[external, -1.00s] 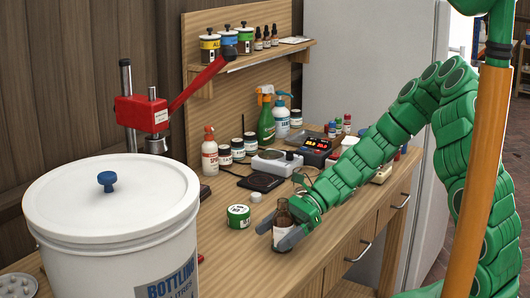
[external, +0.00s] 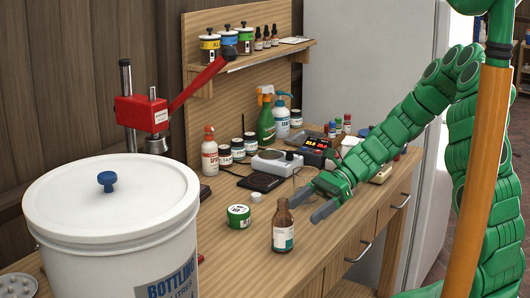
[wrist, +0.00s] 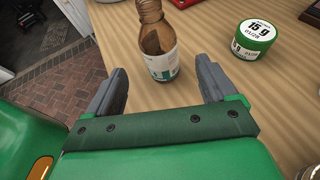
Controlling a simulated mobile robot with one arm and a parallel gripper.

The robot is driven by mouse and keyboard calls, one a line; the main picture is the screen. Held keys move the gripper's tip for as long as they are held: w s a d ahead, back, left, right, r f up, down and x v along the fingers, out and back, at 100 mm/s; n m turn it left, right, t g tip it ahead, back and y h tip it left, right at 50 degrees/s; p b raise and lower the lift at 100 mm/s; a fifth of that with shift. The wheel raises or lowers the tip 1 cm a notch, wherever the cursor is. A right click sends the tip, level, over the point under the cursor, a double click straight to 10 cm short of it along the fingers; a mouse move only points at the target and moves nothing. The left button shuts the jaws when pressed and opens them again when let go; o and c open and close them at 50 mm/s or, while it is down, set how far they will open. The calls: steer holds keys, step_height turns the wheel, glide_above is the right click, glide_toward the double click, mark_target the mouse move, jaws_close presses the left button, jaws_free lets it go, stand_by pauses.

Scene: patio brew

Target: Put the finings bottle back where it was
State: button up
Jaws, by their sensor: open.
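A brown glass bottle with a white label (external: 283,228) stands upright on the wooden bench near its front edge. In the wrist view the bottle (wrist: 160,45) is uncapped and stands beyond my fingertips, between their lines. I take it to be the finings bottle, but its label is too small to read. My gripper (external: 314,202) is open and empty, above and to the right of the bottle and apart from it. In the wrist view its two grey fingers (wrist: 162,88) are spread wide.
A black scale (external: 262,181), a hotplate (external: 277,161) and several bottles line the back. A large white bucket (external: 112,225) fills the left. Bench around the bottle's front is clear.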

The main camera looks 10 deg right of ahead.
steer(key=shift+v, duration=0.85)
